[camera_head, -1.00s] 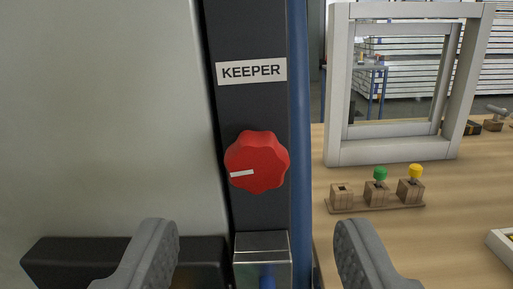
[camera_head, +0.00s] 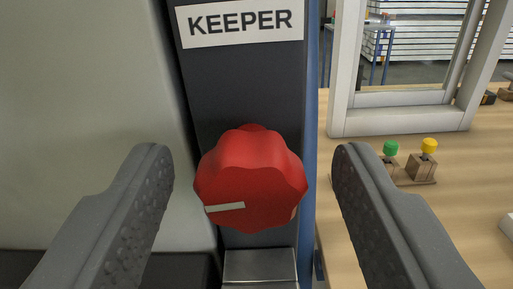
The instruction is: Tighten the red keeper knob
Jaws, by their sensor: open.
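The red keeper knob (camera_head: 250,182) is a lobed knob on a dark upright strip (camera_head: 243,95), below a white KEEPER label (camera_head: 241,22). A white mark on its face points to the left and slightly down. My gripper (camera_head: 253,165) is open, with one grey finger on each side of the knob. Gaps show between the knob and both fingertips, so they do not appear to touch it. How deep the fingertips are relative to the knob is hard to tell.
A metal block (camera_head: 260,266) sits on the strip just below the knob. A pale panel (camera_head: 85,90) lies to the left. To the right are a wooden table (camera_head: 460,215), a grey frame (camera_head: 400,122) and wooden blocks with green and yellow knobs (camera_head: 410,165).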

